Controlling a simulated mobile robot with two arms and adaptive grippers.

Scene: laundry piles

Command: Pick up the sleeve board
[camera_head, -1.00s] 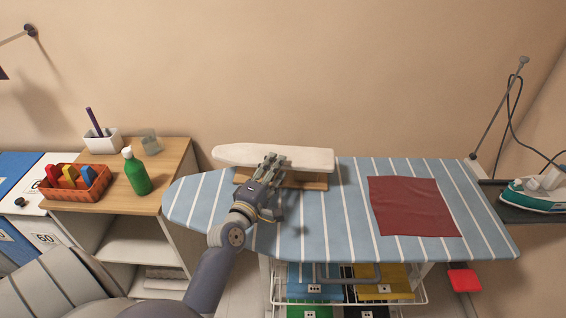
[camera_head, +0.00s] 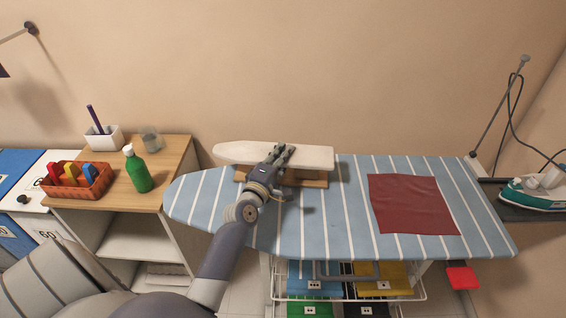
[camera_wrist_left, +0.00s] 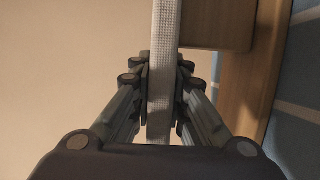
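The sleeve board (camera_head: 240,153) has a long white padded top and a wooden base (camera_head: 312,180). It stands on the far side of the blue striped ironing board (camera_head: 340,230). My left gripper (camera_head: 284,151) is at the middle of the sleeve board's top. In the left wrist view the white edge of the sleeve board (camera_wrist_left: 164,40) runs between the fingers of my left gripper (camera_wrist_left: 160,95). The fingers lie against it on both sides. The wooden base also shows there at the upper right. My right gripper is not in view.
A dark red cloth (camera_head: 410,204) lies flat on the ironing board's right part. A green bottle (camera_head: 137,171) and an orange basket (camera_head: 78,181) stand on the wooden shelf top at left. A green and white iron (camera_head: 538,195) sits at far right.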

